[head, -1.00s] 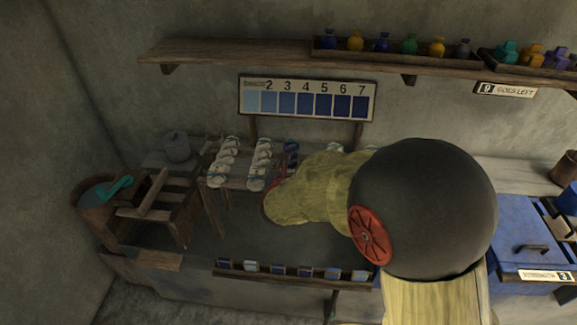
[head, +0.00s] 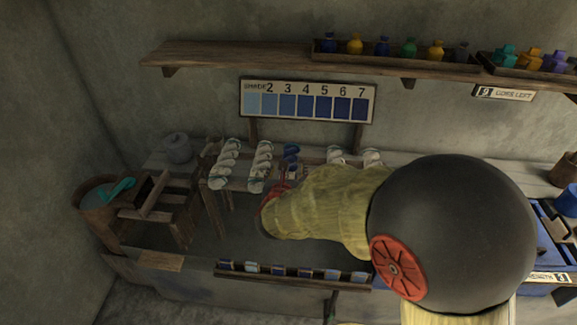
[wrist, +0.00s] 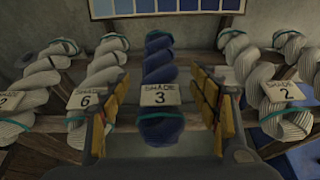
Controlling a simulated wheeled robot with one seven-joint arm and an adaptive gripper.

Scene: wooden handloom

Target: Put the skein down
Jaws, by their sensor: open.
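The blue skein (wrist: 160,72) lies on the wooden rack in the wrist view, with a "SHADE 3" tag and a teal tie at its near end. In the head view the blue skein (head: 291,155) shows beyond my arm, in the row of white skeins. My gripper (wrist: 160,100) is open, with its yellow-padded fingers one on each side of the skein's near part. I see a gap between the skein and each finger. In the head view my arm hides most of the gripper.
White skeins (wrist: 103,72) lie on both sides, tagged "6" to the left and "2" to the right, close to the fingers. The rack's rails (wrist: 65,78) run below. A shade board (head: 308,99) stands behind. A bucket (head: 97,205) stands at left.

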